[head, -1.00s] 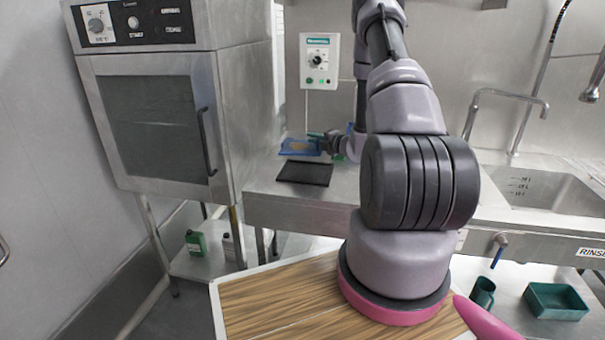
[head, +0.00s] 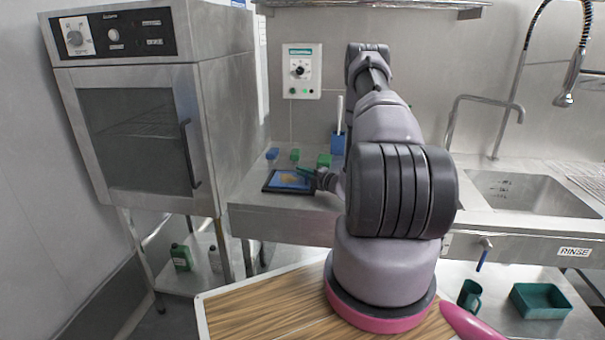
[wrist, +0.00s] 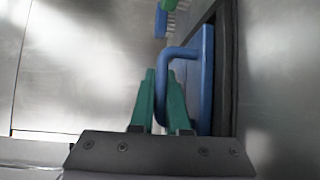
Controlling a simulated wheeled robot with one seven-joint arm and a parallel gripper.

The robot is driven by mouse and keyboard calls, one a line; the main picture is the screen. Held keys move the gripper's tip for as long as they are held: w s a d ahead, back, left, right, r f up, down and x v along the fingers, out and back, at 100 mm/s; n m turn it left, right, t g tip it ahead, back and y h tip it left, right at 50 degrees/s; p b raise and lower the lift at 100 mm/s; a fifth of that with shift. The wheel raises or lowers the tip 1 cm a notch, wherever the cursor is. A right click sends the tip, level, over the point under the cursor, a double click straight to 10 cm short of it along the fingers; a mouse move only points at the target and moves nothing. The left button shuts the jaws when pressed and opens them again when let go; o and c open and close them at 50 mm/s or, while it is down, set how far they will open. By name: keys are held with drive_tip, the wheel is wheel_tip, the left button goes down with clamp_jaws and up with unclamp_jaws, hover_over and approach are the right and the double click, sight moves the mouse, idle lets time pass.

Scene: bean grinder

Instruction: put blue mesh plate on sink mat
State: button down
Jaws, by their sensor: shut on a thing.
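The blue mesh plate (head: 287,180) is over the black sink mat (head: 268,188) on the steel counter, left of my arm. The mat's dark edge shows around it. My gripper (head: 306,174), with green fingers, is at the plate's right side. In the wrist view, my gripper (wrist: 160,80) is shut on the curved blue handle of the plate (wrist: 206,75). The dark mat (wrist: 230,70) lies along the plate's far side there. I cannot tell whether the plate rests on the mat or is just above it.
A blue block (head: 272,153) and green blocks (head: 324,160) stand behind the mat. A blue holder (head: 338,143) is near the wall. The oven (head: 130,130) stands left of the counter, and the sink (head: 530,192) is at right. The counter in front of the mat is clear.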

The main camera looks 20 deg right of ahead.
drive_tip(key=c, duration=0.9)
unclamp_jaws()
